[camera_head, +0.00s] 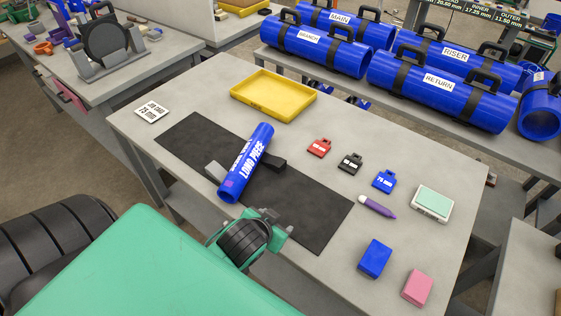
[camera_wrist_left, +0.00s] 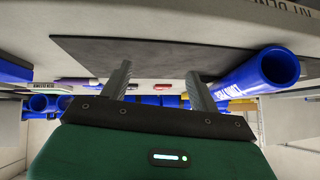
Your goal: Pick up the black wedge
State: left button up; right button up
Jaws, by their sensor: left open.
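A small black wedge (camera_head: 274,163) lies on the dark mat (camera_head: 315,205), against the right side of a blue pipe marked "LONG PIECE" (camera_head: 246,163). A grey block (camera_head: 213,171) sits at the pipe's left side. In the left wrist view my left gripper (camera_wrist_left: 158,82) is open, with nothing between its two fingers. That view shows the table upside down, with the mat (camera_wrist_left: 150,52) above and the blue pipe (camera_wrist_left: 258,75) at the right. I cannot make out the wedge there. In the head view my left wrist is near the mat's front edge; its fingers are hidden. My right gripper is not in view.
A yellow tray (camera_head: 273,96) stands at the table's back. Red (camera_head: 319,148), black (camera_head: 350,162) and blue (camera_head: 384,181) tags, a purple marker (camera_head: 377,206), and blue (camera_head: 374,259) and pink (camera_head: 417,287) blocks lie to the right. Large blue pipes (camera_head: 315,45) fill the rear bench.

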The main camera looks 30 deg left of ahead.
pick_arm(q)
jog(key=w+d+r+m+t+h, duration=0.2)
jog(key=w+d+r+t+h, duration=0.15)
jog(key=w+r+t, duration=0.8)
jog(key=w+d+r+m+g+h, duration=0.2)
jog(key=w+d+r+m+h, duration=0.3)
jog(key=d+r+m+h, duration=0.4)
jog(key=m+g+y, duration=0.7)
jog(key=g+y, duration=0.5)
jog(key=g, duration=0.6)
send_over(275, 160)
notch_tip(275, 160, down, 9)
jog(key=shift+h, duration=0.25)
notch_tip(275, 160, down, 8)
jog(key=shift+a+f+p, duration=0.1)
jog(key=shift+f+p, duration=0.15)
jog(key=shift+p, duration=0.9)
jog(key=shift+f, duration=0.2)
notch_tip(275, 160, down, 4)
jog(key=shift+f+p, duration=0.1)
jog(key=shift+p, duration=1.15)
jog(key=shift+f, duration=0.3)
jog(key=c, duration=1.1)
